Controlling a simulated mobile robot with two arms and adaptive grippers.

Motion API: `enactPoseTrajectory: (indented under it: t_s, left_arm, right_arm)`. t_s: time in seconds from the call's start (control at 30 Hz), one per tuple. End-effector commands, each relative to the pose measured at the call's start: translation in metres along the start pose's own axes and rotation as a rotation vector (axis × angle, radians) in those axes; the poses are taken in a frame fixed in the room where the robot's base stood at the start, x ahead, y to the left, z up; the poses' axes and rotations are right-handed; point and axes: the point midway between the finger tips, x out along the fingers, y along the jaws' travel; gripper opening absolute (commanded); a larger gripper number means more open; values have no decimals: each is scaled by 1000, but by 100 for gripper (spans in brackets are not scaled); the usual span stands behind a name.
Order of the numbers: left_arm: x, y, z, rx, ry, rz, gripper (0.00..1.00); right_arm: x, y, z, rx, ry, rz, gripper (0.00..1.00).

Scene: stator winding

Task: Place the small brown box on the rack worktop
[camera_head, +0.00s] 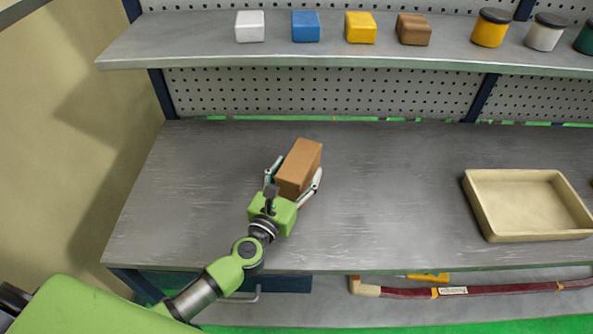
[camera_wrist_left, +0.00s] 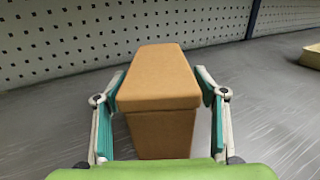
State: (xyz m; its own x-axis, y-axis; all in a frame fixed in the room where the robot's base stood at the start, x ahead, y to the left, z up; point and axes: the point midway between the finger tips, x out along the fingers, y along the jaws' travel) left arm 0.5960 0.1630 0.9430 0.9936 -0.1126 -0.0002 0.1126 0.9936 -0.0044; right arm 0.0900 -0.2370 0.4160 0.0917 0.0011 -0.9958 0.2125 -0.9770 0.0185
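A brown box (camera_head: 299,167) is at the middle-left of the rack worktop (camera_head: 400,190) in the head view. My left gripper (camera_head: 295,185) is around its near end, one finger on each side. In the left wrist view the box (camera_wrist_left: 158,85) fills the space between the fingers (camera_wrist_left: 160,95), and both pads appear to touch its sides near the tips. The box looks roughly level, with its long side pointing away from the gripper. I cannot tell whether its underside touches the worktop. My right gripper is not in view.
A beige tray (camera_head: 478,210) stands on the right of the worktop. The upper shelf (camera_head: 190,40) carries white, blue, yellow and brown blocks (camera_head: 413,30), plus several lidded jars. A red-handled tool (camera_head: 400,292) lies below. The worktop between box and tray is clear.

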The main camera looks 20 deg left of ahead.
Motion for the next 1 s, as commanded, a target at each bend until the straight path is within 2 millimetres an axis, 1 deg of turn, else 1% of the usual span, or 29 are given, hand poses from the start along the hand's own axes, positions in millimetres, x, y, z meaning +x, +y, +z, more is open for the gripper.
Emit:
enactPoseTrajectory:
  t_s: [0.23, 0.3, 0.37, 0.47, 0.7, 0.8, 0.9, 1.0]
  left_arm:
    - [0, 0, 1, 0, 0, 0, 64]
    - [0, 0, 4, 0, -1, 0, 64]
    - [-4, 0, 1, -1, 1, 0, 64]
    - [-19, 0, 0, -2, 2, 0, 64]
    - [-70, 0, -2, -1, 2, -1, 64]
    - [-88, 0, -2, -1, 2, 0, 64]
    - [-103, 0, -1, 0, 1, 0, 64]
    - [-113, 0, 0, 0, 0, 1, 64]
  right_arm:
    - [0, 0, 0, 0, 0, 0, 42]
    - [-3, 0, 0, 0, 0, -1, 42]
    - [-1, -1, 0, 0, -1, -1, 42]
    - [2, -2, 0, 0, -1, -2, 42]
    - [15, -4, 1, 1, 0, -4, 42]
    - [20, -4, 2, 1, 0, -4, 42]
    - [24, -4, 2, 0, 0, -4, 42]
    - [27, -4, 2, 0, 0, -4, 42]
